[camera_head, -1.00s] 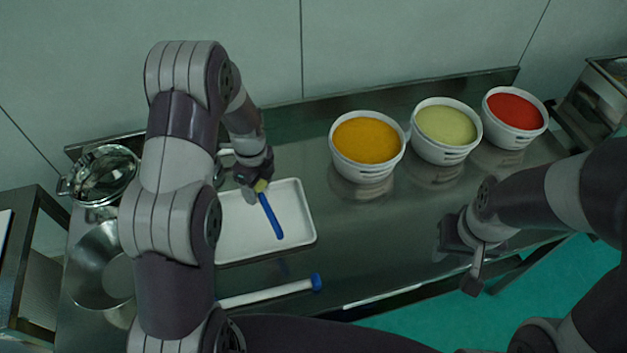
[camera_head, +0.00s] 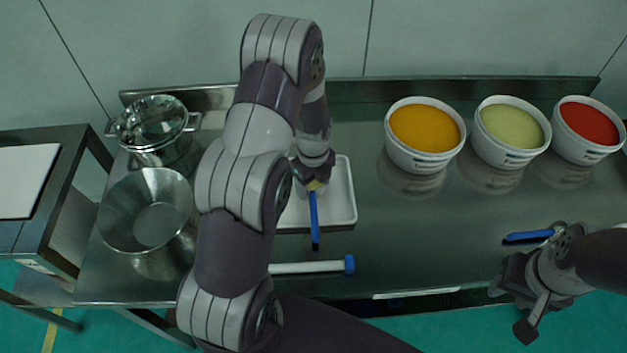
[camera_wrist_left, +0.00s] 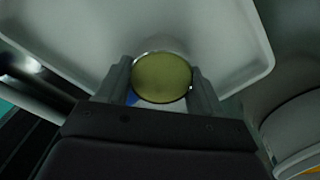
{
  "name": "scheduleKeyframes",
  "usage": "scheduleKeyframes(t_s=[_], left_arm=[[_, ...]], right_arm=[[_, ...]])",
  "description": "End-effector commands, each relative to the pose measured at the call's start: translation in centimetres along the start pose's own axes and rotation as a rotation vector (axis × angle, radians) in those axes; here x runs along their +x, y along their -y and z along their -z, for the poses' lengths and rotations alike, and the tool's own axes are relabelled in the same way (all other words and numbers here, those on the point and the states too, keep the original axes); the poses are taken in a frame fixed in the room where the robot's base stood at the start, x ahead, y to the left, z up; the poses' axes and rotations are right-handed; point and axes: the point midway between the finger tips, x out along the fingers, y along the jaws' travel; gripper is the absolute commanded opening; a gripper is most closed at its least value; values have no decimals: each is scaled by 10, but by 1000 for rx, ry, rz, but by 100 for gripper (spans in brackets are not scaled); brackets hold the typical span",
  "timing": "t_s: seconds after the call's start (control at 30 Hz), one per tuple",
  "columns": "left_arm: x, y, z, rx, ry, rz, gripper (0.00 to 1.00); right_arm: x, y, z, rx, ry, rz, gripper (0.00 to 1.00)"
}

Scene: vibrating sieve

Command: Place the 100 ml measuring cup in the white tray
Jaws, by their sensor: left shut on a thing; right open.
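My left gripper (camera_head: 314,180) is shut on the measuring cup, which has a long blue handle (camera_head: 314,222) pointing toward the table's front. In the left wrist view the cup's round opening (camera_wrist_left: 162,77) sits between the two fingers and shows yellow-green contents. The volume mark is not readable. The white tray (camera_head: 343,205) lies below the cup, and my arm hides its left part. The tray also shows in the left wrist view (camera_wrist_left: 225,55). I cannot tell whether the cup touches the tray. My right gripper (camera_head: 515,305) is open at the table's front right edge.
White tubs of orange (camera_head: 424,160), pale green (camera_head: 510,152) and red (camera_head: 585,152) material stand at the back right. A white tool with a blue end (camera_head: 310,267) lies before the tray. A blue object (camera_head: 527,237) lies near my right gripper.

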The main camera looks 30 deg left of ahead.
Motion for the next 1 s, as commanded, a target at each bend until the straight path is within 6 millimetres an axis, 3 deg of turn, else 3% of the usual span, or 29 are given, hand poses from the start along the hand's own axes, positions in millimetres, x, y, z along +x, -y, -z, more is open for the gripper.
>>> scheduleKeyframes(t_s=[0.93, 0.97, 1.0], left_arm=[[12, 0, 0, 0, 0, 0, 27], [11, 0, 0, 0, 0, 0, 73], [11, 0, 0, 0, 0, 0, 86]], right_arm=[[8, 0, -1, 0, 0, 0, 43], [7, 0, -1, 0, 0, 0, 43], [7, 0, -1, 0, 0, 0, 43]])
